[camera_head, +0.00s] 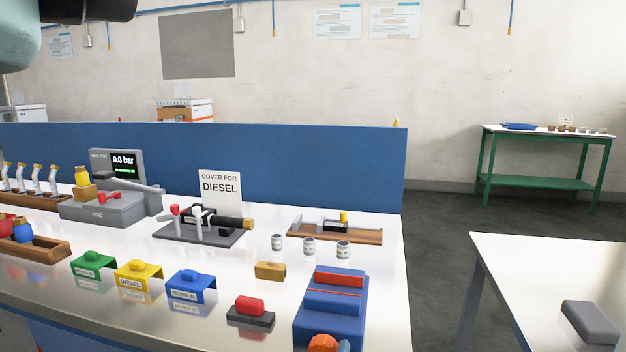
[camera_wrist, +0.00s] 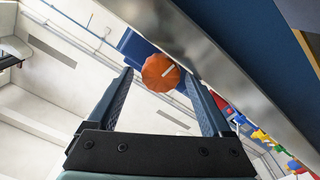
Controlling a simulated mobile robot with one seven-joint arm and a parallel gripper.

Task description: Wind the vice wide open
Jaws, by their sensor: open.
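The blue vice (camera_head: 345,325) stands at the front right corner of the white bench, with red strips along its jaws. A narrow gap shows between the jaws; its exact width is hard to judge. Its orange ribbed knob (camera_head: 322,343) faces the front edge and is cut off by the bottom of the head view. In the wrist view the knob (camera_wrist: 160,72) shows a pale stripe on its face, with part of the blue vice body (camera_wrist: 135,46) behind it. My gripper (camera_wrist: 158,78) is open, its two fingers on either side of the knob in the picture; contact cannot be told.
A red-topped black block (camera_head: 250,313) and a brass block (camera_head: 270,271) sit left of the vice. Several small jars (camera_head: 309,246) stand behind it. Coloured covers (camera_head: 190,287) line the bench further left. A second white table (camera_head: 540,270) stands to the right across a gap.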

